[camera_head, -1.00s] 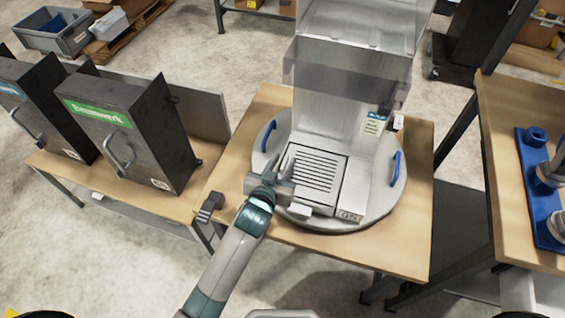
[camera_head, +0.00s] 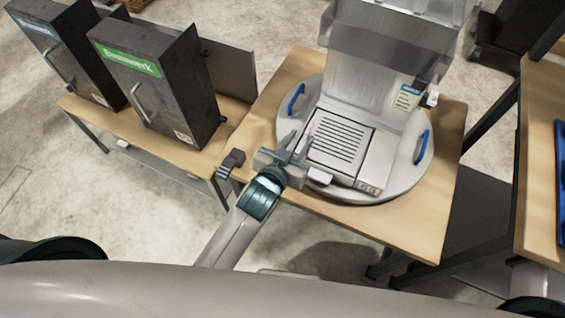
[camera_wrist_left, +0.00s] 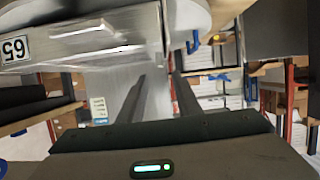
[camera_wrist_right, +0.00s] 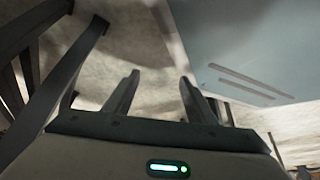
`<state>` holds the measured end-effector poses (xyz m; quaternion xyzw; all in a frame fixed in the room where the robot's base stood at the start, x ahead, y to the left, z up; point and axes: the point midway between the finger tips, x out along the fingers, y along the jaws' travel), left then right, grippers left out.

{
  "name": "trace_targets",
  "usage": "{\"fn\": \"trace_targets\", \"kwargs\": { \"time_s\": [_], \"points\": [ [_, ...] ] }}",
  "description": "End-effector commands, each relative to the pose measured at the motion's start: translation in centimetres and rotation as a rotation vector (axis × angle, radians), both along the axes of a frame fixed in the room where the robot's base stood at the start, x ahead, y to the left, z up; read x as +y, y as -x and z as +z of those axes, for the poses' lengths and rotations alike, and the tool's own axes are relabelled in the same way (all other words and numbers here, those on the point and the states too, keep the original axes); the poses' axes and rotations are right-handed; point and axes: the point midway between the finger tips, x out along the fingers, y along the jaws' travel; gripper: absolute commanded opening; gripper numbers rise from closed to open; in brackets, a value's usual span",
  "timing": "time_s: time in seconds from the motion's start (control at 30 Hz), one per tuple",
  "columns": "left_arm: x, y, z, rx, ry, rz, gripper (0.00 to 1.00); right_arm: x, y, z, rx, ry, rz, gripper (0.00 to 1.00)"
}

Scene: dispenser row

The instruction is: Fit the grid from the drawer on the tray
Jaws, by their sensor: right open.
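The dispenser (camera_head: 385,60) stands on a round grey plate (camera_head: 405,185) with blue handles. A pale slotted grid (camera_head: 338,140) lies flat at its foot, within the tray block (camera_head: 372,168), whose front bears a small label. The labelled block also shows close in the left wrist view (camera_wrist_left: 95,45). My left gripper (camera_head: 297,146) is at the block's front left corner, beside the grid; its fingers (camera_wrist_left: 160,95) are apart with nothing between them. My right gripper (camera_wrist_right: 157,88) is open and empty, seen only in its wrist view. I cannot make out an open drawer.
Two dark cabinets (camera_head: 155,75) with handles stand on a bench to the left. Another table (camera_head: 540,170) with a blue item stands right. Wooden table top (camera_head: 420,235) is bare in front.

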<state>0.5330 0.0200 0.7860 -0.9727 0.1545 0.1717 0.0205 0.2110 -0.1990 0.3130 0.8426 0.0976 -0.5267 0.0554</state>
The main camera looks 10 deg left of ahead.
Motion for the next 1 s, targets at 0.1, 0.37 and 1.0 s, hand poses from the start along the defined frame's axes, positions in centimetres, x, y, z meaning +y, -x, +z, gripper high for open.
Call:
{"fn": "trace_targets", "kwargs": {
  "time_s": [0.1, 0.37, 1.0],
  "points": [
    [0.8, 2.4, 0.8, 0.002, 0.001, 0.001, 0.31, 0.2, -0.7, 0.1, -0.016, -0.005, 0.0, 0.51],
    [2.3, 6.8, 2.5, 0.002, 0.002, 0.001, 0.31, 0.9, -2.6, 0.8, -0.062, -0.017, 0.002, 0.51],
    [3.2, 9.6, 3.8, -0.001, 0.001, 0.0, 0.31, 1.6, -3.7, 1.4, -0.094, -0.03, 0.002, 0.51]
  ]
}}
